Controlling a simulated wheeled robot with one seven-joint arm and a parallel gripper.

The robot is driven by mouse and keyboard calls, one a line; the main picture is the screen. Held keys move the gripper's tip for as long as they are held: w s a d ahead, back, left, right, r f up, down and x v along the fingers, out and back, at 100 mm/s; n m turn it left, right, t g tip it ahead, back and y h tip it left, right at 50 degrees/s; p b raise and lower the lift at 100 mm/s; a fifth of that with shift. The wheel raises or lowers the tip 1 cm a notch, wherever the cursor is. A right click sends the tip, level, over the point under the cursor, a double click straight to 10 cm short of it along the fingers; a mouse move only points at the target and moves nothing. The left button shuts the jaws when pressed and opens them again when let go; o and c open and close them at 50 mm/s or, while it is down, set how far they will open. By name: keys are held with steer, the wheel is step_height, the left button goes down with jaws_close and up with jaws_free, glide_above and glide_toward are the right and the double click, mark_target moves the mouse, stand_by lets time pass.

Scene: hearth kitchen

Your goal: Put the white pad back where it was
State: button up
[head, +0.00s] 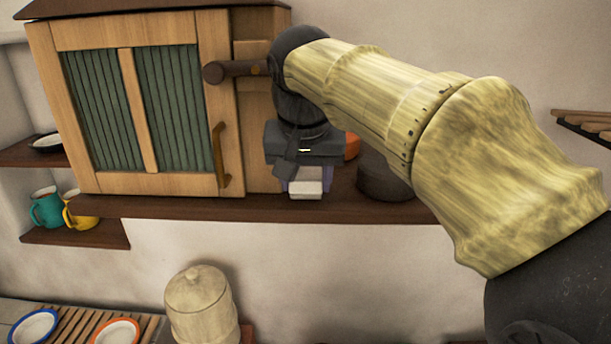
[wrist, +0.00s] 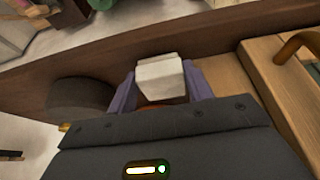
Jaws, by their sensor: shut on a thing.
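The white pad (head: 306,188) is a small pale block at the front of the dark wooden shelf (head: 270,208), just right of the wooden cabinet. My gripper (head: 306,180) points down over the shelf and is shut on the pad. In the wrist view the pad (wrist: 160,79) sits between the two purple fingers of my gripper (wrist: 159,90). Whether the pad's underside touches the shelf is hard to tell.
A cabinet (head: 130,100) with green slatted panels stands close left of my gripper. A dark round container (head: 382,180) stands to the right, with an orange thing (head: 352,146) partly hidden behind. A lidded pale jar (head: 198,303) stands below the shelf.

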steer(key=shift+f, duration=0.25)
steer(key=shift+f, duration=0.15)
steer(key=o, duration=1)
steer(key=v, duration=1.2)
